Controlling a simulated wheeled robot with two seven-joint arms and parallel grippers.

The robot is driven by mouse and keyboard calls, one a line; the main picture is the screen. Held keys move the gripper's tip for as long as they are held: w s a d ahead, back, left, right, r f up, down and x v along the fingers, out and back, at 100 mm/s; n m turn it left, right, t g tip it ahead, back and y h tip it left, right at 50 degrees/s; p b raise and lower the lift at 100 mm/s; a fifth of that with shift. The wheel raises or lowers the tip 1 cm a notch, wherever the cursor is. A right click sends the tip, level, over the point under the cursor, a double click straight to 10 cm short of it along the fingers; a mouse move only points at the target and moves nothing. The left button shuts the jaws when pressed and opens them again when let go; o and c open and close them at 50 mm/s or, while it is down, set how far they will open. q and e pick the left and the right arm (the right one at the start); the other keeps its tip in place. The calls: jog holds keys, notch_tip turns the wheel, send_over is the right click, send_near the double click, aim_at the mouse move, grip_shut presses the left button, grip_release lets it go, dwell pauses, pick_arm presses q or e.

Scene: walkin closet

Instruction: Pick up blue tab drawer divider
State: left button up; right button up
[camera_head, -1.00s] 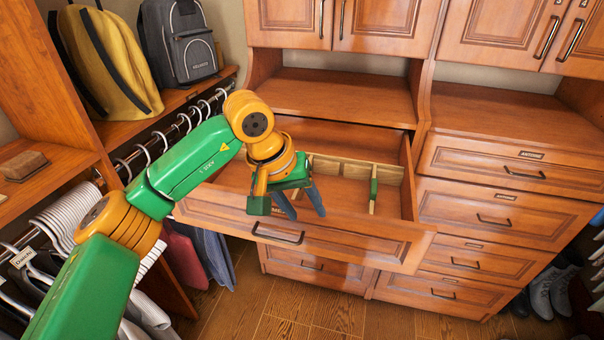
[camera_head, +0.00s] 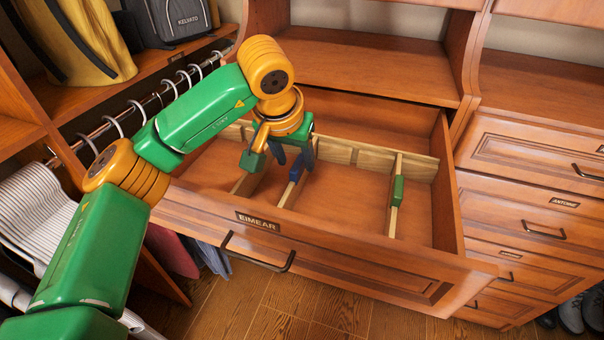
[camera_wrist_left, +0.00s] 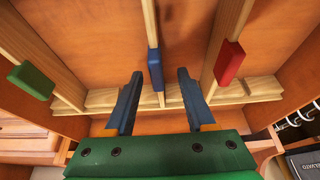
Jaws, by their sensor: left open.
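The blue tab drawer divider (camera_head: 296,170) is a thin wooden slat with a blue tab, standing in the open drawer. My left gripper (camera_head: 293,163) is open above it, pointing down into the drawer. In the left wrist view the blue tab (camera_wrist_left: 155,70) appears between the two dark fingertips of my left gripper (camera_wrist_left: 160,76), nearer the left finger. The tab looks untouched; the remaining depth is hard to tell. A green tab divider (camera_head: 398,190) stands to the right, and a red tab divider (camera_wrist_left: 229,62) shows in the left wrist view. My right gripper is out of view.
The open drawer, labelled EIMEAR (camera_head: 258,221), has a long wooden cross slat (camera_head: 370,160) that the dividers meet. Its front and side walls surround the gripper. A hanging rail (camera_head: 120,122) with clothes is at the left. Bare drawer floor lies around the green tab divider.

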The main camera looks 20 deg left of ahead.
aim_at(300, 173)
pick_arm(q)
jog(key=p+x, duration=0.1)
jog(key=x, duration=0.4)
jog(key=shift+d+f+p, duration=0.2)
jog(key=shift+p, duration=0.2)
jog(key=shift+w+f, duration=0.1)
jog(key=shift+f, duration=0.05)
grip_shut()
